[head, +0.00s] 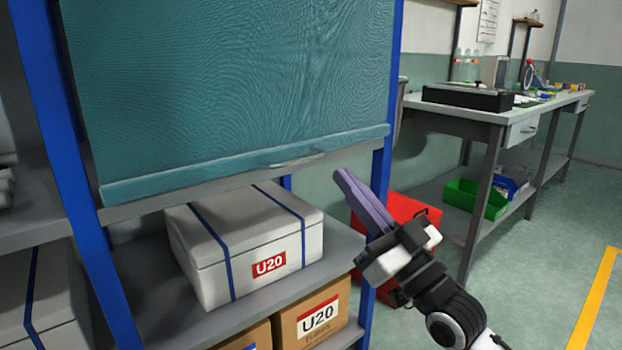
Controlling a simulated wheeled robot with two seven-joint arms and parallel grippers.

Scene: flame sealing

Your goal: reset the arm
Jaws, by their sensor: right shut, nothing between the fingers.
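My right gripper (362,200) comes in from the lower right, its purple fingers together and empty. It points up and to the left, in front of the shelf's right blue post, and looks apart from the things around it. Behind it is a teal curtain (235,80) that hangs over the upper part of the rack, its lower edge showing a small pale handle (297,162). My left gripper is not in view.
A white box (250,225) labelled U20 with blue straps sits on the grey shelf, cardboard boxes (312,318) below. A red bin (412,208) stands behind my right arm. A workbench (455,122) with a green bin (476,198) is at right; floor there is clear.

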